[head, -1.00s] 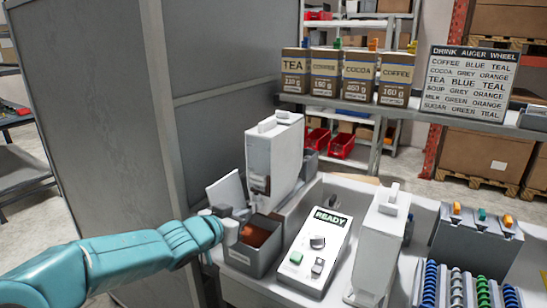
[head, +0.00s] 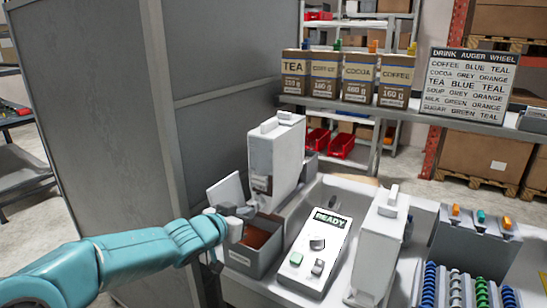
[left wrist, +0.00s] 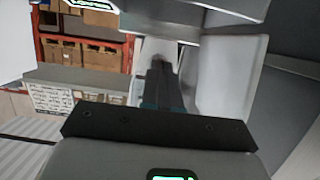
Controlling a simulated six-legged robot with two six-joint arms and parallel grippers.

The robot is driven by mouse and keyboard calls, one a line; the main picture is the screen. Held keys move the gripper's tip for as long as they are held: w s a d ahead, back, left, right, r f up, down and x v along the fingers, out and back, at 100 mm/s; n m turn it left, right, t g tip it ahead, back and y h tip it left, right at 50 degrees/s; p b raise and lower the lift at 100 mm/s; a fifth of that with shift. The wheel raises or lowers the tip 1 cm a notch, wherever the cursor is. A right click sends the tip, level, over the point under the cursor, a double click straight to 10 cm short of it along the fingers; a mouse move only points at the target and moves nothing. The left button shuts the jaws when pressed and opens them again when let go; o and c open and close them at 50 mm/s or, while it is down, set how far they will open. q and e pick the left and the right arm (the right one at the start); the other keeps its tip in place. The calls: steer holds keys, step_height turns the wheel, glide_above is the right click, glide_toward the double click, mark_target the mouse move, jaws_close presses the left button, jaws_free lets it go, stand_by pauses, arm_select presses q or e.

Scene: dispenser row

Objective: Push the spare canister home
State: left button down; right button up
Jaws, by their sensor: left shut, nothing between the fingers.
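A tall white canister (head: 274,160) with a top handle stands behind the grey bin. A second white canister (head: 376,250) stands to the right of the control panel. I cannot tell which one is the spare. My left gripper (head: 240,222) is shut and empty at the left rim of the bin, below a tilted white flap (head: 226,190). It looks apart from both canisters, though contact with the flap or bin is unclear. In the left wrist view its dark fingers (left wrist: 165,75) are together, beside a pale panel (left wrist: 220,75). My right gripper is not in view.
The grey bin (head: 240,259) has a brown inside. The control panel (head: 316,255) reads READY. A rack of coloured coils (head: 470,285) stands at the right. A shelf holds labelled boxes (head: 325,80) and a sign (head: 470,85). A large grey cabinet (head: 95,120) rises at the left.

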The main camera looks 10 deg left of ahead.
arm_select(q)
steer(key=shift+w+d, duration=0.2)
steer(key=shift+w, duration=0.4)
steer(key=shift+w+p, duration=0.1)
steer(key=shift+p, duration=0.35)
steer(key=s+a+b, duration=0.1)
steer(key=s+a, duration=0.1)
steer(key=s, duration=0.5)
steer(key=shift+s+a, duration=0.25)
steer(key=shift+a, duration=0.05)
steer(key=shift+s+f, duration=0.1)
